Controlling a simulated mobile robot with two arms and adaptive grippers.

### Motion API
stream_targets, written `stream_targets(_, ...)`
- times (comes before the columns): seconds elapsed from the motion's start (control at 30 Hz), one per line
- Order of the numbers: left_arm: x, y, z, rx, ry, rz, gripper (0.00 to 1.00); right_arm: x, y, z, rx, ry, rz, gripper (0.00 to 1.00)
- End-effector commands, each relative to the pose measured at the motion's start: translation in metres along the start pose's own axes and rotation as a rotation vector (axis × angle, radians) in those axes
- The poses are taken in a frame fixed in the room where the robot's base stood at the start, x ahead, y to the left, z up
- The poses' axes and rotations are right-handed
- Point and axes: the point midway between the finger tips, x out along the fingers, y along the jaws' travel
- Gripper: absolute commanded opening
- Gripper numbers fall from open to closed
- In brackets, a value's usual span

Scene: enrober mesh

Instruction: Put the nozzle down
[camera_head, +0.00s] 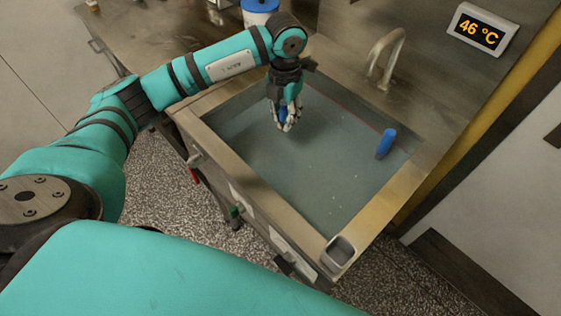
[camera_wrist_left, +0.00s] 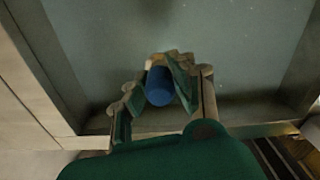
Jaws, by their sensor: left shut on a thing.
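My left gripper (camera_head: 288,122) is shut on a blue piece, the nozzle (camera_head: 283,115), above the grey-blue floor of a metal-rimmed basin (camera_head: 300,190). In the left wrist view the nozzle (camera_wrist_left: 159,88) is a rounded blue cylinder between the fingers of the left gripper (camera_wrist_left: 160,82). A paler part shows at its far side. The fingers partly hide it, and I cannot tell whether it touches the basin floor. My right gripper is not in view.
A second blue cylinder (camera_head: 386,143) stands near the basin's right side. A metal tap (camera_head: 387,55) and a 46 °C display (camera_head: 480,30) are behind. A small metal cup (camera_head: 341,250) sits at the front corner. The basin's middle is clear.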

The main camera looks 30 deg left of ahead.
Motion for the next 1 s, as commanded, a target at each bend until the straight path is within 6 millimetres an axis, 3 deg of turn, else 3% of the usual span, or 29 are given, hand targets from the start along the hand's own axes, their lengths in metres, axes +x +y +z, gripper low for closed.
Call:
stream_targets(0.03, 0.013, 0.006, 0.003, -0.163, 0.004, -0.002, 0.00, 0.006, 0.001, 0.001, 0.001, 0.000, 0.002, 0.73)
stream_targets(0.2, 0.039, 0.026, 0.010, -0.701, 0.003, -0.001, 0.00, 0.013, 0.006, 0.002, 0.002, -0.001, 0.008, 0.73)
stream_targets(0.4, 0.059, 0.041, 0.011, -1.101, -0.001, -0.001, 0.00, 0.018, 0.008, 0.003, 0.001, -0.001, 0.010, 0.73)
stream_targets(0.57, 0.071, 0.044, 0.012, -1.216, -0.002, -0.002, 0.00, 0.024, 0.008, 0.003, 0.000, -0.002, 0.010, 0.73)
stream_targets(0.83, 0.121, 0.045, 0.011, -1.225, -0.002, -0.001, 0.00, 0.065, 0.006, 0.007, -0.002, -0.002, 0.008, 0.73)
stream_targets(1.0, 0.135, 0.045, 0.012, -1.224, -0.004, -0.002, 0.00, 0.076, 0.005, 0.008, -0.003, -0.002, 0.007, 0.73)
